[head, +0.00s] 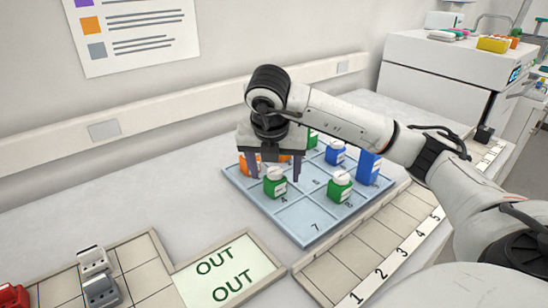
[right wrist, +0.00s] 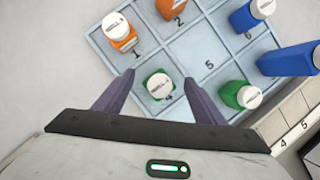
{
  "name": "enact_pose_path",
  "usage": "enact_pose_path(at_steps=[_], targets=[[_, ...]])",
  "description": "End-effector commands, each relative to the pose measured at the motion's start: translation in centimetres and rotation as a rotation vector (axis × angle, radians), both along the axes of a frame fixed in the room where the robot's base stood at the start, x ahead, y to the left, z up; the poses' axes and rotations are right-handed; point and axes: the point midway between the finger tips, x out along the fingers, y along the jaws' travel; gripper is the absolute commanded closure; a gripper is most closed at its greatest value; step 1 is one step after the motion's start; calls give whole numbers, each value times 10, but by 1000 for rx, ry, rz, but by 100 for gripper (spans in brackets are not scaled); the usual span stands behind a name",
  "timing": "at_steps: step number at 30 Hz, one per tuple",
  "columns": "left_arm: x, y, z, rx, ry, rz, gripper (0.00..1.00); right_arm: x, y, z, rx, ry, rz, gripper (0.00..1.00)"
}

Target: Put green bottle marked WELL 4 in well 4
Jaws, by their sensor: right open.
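A green bottle (head: 275,186) with a white cap stands upright in the well numbered 4 of the blue tray (head: 310,241). In the right wrist view the same bottle (right wrist: 157,88) has its cap marking facing up, seemingly WELL 4, beside the tray's number 4. My right gripper (head: 276,179) is open above the tray, pointing down. Its two fingers are on either side of the bottle, apart from it in the right wrist view (right wrist: 159,78). My left gripper is out of view.
Another green bottle (head: 340,188), blue bottles (head: 335,153) and orange bottles (head: 250,166) stand in other wells. Well 7 at the front is empty. A green OUT mat (head: 228,271), a beige rack with grey and red items, and a numbered strip (head: 372,262) lie nearer.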

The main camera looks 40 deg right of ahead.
Motion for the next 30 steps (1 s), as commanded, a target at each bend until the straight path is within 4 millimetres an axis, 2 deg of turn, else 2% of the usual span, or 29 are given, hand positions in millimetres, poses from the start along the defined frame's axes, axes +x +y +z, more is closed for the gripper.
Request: enact_pose_path(at_steps=[3,9,15,21,30], targets=[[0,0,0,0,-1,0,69,-4,7,21,1,-5,2,36],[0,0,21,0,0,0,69,-15,19,69,-3,-6,2,36],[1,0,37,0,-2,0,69,-23,29,95,-2,-4,2,36],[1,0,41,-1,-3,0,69,-27,33,104,0,-1,0,36],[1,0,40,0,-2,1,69,-27,34,103,1,1,1,36]])
